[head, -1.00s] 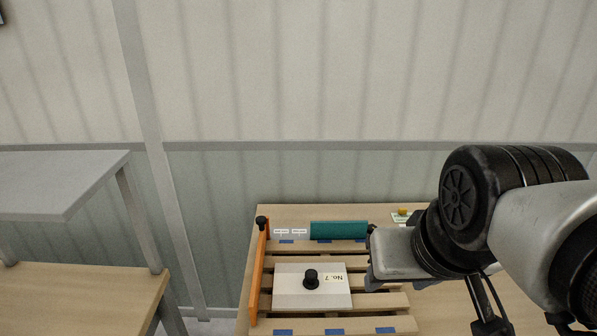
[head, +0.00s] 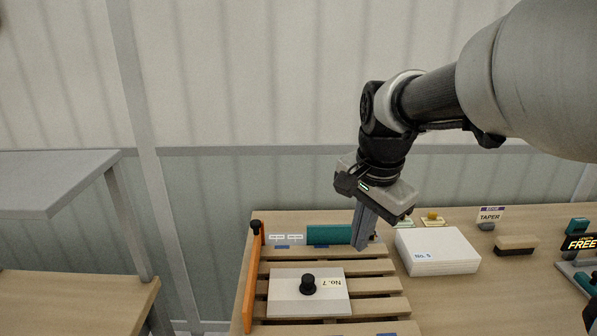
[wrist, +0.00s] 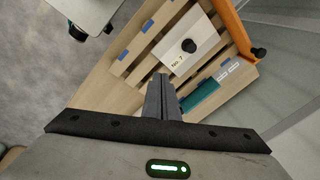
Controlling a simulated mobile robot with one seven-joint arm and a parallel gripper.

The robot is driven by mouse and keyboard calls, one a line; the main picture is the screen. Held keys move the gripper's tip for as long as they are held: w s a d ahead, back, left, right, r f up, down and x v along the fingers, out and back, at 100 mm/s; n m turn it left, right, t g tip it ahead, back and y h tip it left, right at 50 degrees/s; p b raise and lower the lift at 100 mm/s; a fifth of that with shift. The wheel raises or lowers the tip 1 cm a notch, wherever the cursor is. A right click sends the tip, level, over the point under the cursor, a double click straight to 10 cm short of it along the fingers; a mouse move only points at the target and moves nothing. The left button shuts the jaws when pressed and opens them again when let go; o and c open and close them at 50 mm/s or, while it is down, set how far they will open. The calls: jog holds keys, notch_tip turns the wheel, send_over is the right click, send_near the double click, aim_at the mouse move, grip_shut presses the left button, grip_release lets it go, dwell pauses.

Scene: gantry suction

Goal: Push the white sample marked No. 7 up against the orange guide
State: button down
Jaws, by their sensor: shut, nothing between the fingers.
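The white No. 7 sample (head: 284,299) lies flat on the slatted wooden rack, with a black knob on top and its label at the right. It also shows in the wrist view (wrist: 182,57). The orange guide (head: 251,280) runs along the rack's left side, with a narrow gap between it and the sample. In the wrist view the guide (wrist: 233,26) is at the upper right. My gripper (head: 360,246) is shut and empty, pointing down above the rack's far right part, behind and right of the sample. Its closed fingers also show in the wrist view (wrist: 161,78).
A teal block (head: 328,235) stands at the rack's back edge, left of my gripper. A white stack marked No. 5 (head: 437,262) stands to the right of the rack. A brush-like block (head: 516,246) and a TAPER sign (head: 489,215) are farther right. A grey shelf (head: 50,185) is at the left.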

aim_at(305, 280)
jog(key=w+a+f+m+g+b, duration=0.2)
jog(key=w+f+m, duration=0.6)
jog(key=f, duration=0.4)
jog(key=shift+n, duration=0.4)
jog(key=f, duration=0.6)
jog(key=w+f+b, duration=0.1)
jog(key=f, duration=0.2)
jog(key=shift+w+d+f, duration=0.1)
jog(key=shift+f, duration=0.15)
jog(key=a, duration=0.3)
jog(key=shift+a, duration=0.5)
jog(key=shift+a, duration=1.95)
jog(key=shift+p, duration=0.3)
